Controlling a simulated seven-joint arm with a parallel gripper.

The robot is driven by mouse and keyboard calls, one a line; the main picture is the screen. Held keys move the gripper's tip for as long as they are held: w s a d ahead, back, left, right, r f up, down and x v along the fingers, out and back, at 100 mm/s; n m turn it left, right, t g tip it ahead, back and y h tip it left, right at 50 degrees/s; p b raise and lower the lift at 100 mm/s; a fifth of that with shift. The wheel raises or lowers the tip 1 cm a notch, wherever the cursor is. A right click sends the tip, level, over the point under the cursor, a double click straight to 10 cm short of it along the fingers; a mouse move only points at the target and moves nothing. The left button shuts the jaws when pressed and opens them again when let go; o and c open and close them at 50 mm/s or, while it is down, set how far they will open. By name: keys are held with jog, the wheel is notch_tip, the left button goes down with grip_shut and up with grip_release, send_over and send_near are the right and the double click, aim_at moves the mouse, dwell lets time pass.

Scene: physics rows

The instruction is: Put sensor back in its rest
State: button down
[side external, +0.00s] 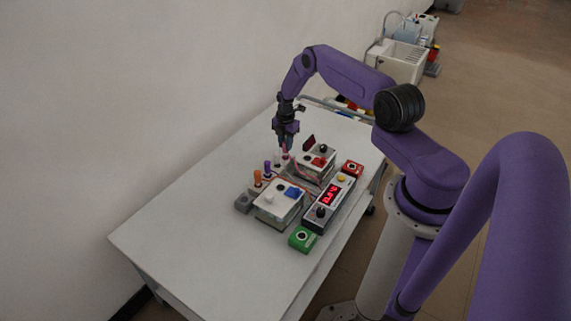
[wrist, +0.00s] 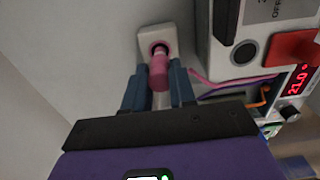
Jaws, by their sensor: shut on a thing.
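The sensor is a pink cylinder held between the two blue fingers of my gripper (wrist: 158,90). In the wrist view the pink sensor (wrist: 159,74) lines up with the round dark hole of a pale rest block (wrist: 146,34). Its far end overlaps the hole; I cannot tell how deep it sits. In the side view my gripper (side external: 285,146) points down at the far end of the row of probes, with a bit of pink sensor (side external: 285,156) below it. The rest is mostly hidden there.
An orange probe (side external: 257,179) and a purple probe (side external: 267,168) stand nearby in the row. The table's left part (side external: 190,235) is clear.

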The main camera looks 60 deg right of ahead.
jog(key=shift+f, duration=0.55)
jog(key=shift+c, duration=2.3)
grip_release()
jog(key=shift+r, duration=3.25)
jog(key=shift+a, duration=0.1)
